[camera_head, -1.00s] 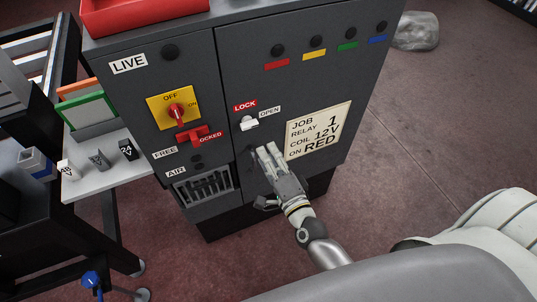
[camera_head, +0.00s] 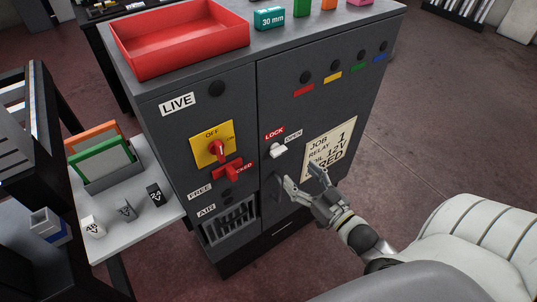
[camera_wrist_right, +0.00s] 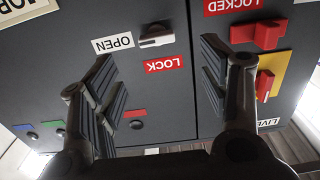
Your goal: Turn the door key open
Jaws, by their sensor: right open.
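The door key (camera_head: 278,150) is a small white handle on the dark grey cabinet door, just below the red LOCK label (camera_head: 274,133) and beside the white OPEN label (camera_head: 293,142). My right gripper (camera_head: 301,176) is open and empty, just below and to the right of the key, with its fingers spread towards the door. In the right wrist view, which is upside down, the key (camera_wrist_right: 156,36) lies ahead between the two open fingers (camera_wrist_right: 158,60), apart from them. My left gripper is not in view.
A yellow switch plate with a red knob (camera_head: 218,148) and a red latch (camera_head: 229,170) sits left of the door. A job card (camera_head: 330,148) is right of the key. A red tray (camera_head: 180,45) is on the cabinet top. A side shelf (camera_head: 140,215) holds small blocks.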

